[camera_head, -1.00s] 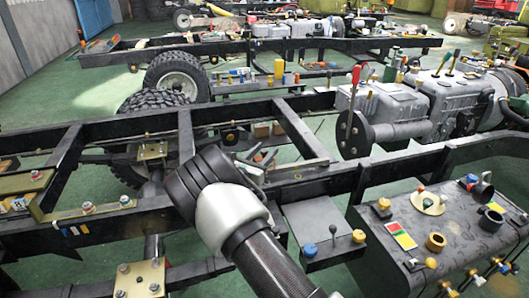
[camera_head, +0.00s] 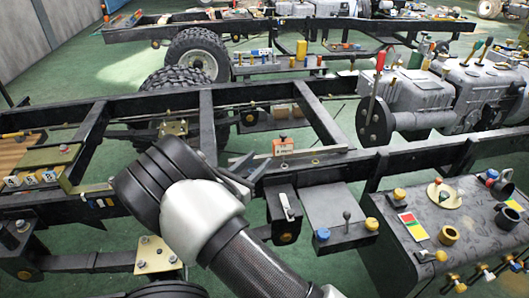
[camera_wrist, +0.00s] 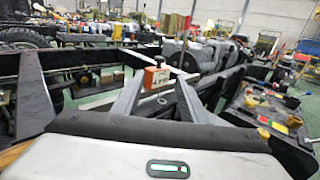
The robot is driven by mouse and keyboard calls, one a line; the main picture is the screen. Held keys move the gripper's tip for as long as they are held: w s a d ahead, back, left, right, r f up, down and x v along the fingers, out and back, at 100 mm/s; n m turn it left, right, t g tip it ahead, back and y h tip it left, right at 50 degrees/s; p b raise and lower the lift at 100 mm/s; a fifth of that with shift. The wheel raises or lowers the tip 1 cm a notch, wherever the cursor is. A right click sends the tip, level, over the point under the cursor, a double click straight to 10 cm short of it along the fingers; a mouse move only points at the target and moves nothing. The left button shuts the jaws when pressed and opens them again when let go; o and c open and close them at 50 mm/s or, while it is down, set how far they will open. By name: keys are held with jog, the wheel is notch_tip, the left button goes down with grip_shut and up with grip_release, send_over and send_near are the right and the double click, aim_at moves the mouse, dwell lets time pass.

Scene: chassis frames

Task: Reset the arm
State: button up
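My gripper (camera_head: 247,172) is at the end of my raised arm, in the middle of the head view, above the near black chassis frame (camera_head: 408,160). In the wrist view, its two grey fingers (camera_wrist: 158,92) stand apart with nothing held between them. The same block (camera_head: 283,145) sits on the frame's rail in the head view, just right of and beyond my gripper. The fingers are partly hidden by the wrist in the head view.
A dark box with coloured knobs (camera_head: 460,235) stands at the lower right. A flat grey plate (camera_head: 335,207) with knobs lies right of my arm. A grey engine block (camera_head: 480,95) is at the right. Wheels (camera_head: 200,55) and another frame stand behind. Green floor shows between the rails.

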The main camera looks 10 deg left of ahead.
jog(key=shift+s+a, duration=0.2)
jog(key=shift+s, duration=0.15)
jog(key=shift+d+r, duration=0.1)
jog(key=s+d+r+m+g+h, duration=0.25)
jog(key=d+r+m+g, duration=0.3)
jog(key=d, duration=0.35)
jog(key=s+d+r+m+g+h, duration=0.1)
jog(key=s+d+r+m+g, duration=0.25)
jog(key=d+m, duration=0.4)
jog(key=s+d+r+m+g+y, duration=0.25)
jog(key=s+d+r+m, duration=0.2)
jog(key=s, duration=0.25)
jog(key=s+d+r+m+g+y, duration=0.2)
jog(key=s+d+r+m+y, duration=0.15)
jog(key=s+d+m, duration=0.35)
jog(key=s+a+r+m+t+y, duration=0.2)
jog(key=s+m+y, duration=0.1)
jog(key=s, duration=0.3)
jog(key=s+a+r+m+t+y, duration=0.1)
jog(key=s+r+m+y, duration=0.15)
jog(key=s, duration=0.25)
notch_tip(320, 180, up, 20)
jog(key=p, duration=2.1)
jog(key=shift+s+a+r+m, duration=0.15)
jog(key=shift+a+r+m, duration=0.1)
jog(key=shift+a+m, duration=0.05)
